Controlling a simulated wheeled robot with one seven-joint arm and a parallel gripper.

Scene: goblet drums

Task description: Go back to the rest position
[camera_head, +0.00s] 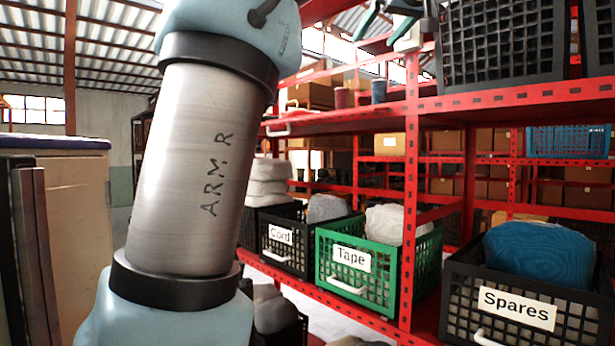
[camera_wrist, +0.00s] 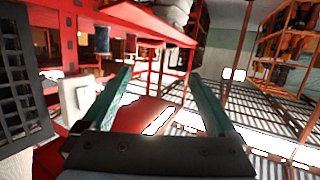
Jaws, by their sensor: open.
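My gripper (camera_wrist: 160,74) shows in the wrist view with its two teal fingers spread wide apart and nothing between them. In the head view, its teal fingers (camera_head: 386,22) show at the top edge, in front of the upper part of the red shelving (camera_head: 411,180). The rest of the gripper is cut off by the frame there. My arm, marked "ARM R", stands large and slightly tilted across the left half of the head view and hides part of the shelf behind it.
Crates labelled Cord (camera_head: 281,262), Tape (camera_head: 325,250) and Spares (camera_head: 570,325) stand on the lower shelf. A black crate (camera_head: 500,45) sits above, close to my gripper's right. A pale cabinet (camera_head: 75,240) stands at left. Red shelf beams lie near the fingers.

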